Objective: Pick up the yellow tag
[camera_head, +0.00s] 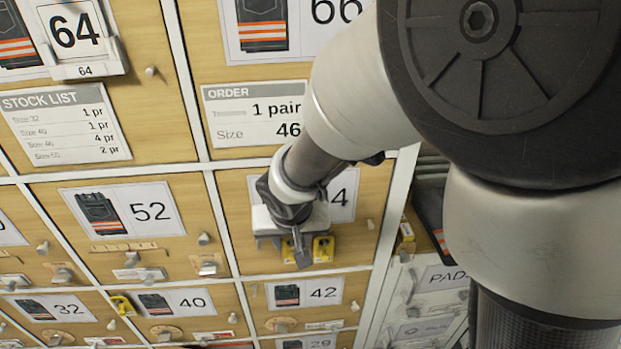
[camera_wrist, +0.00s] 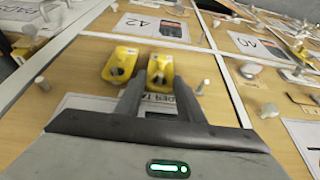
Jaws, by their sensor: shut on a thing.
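Two yellow tags hang side by side on the front of a wooden drawer whose label is partly hidden by my gripper. In the wrist view, my gripper (camera_wrist: 160,82) has one finger on each side of the right-hand yellow tag (camera_wrist: 160,68) and is shut on it. The other yellow tag (camera_wrist: 120,66) is just left of the fingers. In the head view, my gripper (camera_head: 297,250) covers part of the held tag (camera_head: 288,251), and the second tag (camera_head: 323,249) shows to its right.
Drawers with small knobs and number labels surround the spot, with the 42 label (camera_head: 305,292) below and the 52 label (camera_head: 124,210) to the left. Another yellow item (camera_head: 123,305) is near the 40 label. A knob (camera_wrist: 200,87) stands close beside my fingers.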

